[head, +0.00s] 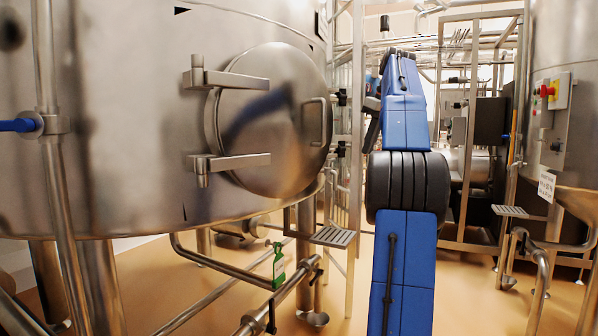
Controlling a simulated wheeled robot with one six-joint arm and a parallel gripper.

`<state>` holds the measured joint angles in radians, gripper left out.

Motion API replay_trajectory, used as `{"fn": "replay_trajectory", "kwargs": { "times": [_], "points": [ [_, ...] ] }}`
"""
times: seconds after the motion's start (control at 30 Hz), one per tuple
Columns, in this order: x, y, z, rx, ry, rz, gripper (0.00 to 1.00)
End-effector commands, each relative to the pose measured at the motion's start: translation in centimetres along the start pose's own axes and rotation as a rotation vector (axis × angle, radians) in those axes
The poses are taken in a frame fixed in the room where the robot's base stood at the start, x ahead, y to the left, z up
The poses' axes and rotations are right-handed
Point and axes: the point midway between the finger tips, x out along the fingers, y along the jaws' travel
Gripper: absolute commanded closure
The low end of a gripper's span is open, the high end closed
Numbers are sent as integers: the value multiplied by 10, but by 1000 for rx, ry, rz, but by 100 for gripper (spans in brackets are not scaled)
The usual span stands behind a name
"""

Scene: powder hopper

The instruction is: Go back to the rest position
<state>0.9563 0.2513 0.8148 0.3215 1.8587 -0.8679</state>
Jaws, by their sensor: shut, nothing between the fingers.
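My blue arm stands upright right of the picture's middle in the head view, bent at a black ribbed elbow. My gripper (371,132) shows only in part, as a dark narrow shape hanging just left of my forearm. It looks shut, and I see nothing held in it. My forearm hides part of it, and the fingertips are hard to make out. It appears apart from the tank and the pipes.
A large steel tank (120,130) with a round hinged hatch (285,150), closed, fills the left. Pipes (215,262) and a green-handled valve (278,262) run below it. A control box (553,112) with a red button is at right. Tan floor (345,280) shows between.

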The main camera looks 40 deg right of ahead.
Motion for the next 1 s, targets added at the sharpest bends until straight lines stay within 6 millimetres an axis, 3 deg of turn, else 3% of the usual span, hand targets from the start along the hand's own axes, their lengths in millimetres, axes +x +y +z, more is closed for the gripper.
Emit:
{"fn": "replay_trajectory", "kwargs": {
  "times": [0.23,0.37,0.67,0.87,1.0],
  "points": [
    [0,-4,-1,0,0,0,100],
    [6,-28,-8,6,-2,-1,100],
    [44,-140,-15,40,-10,1,100],
    [76,-216,2,58,-14,8,100],
    [100,-266,25,65,-14,13,100]
  ]
}}
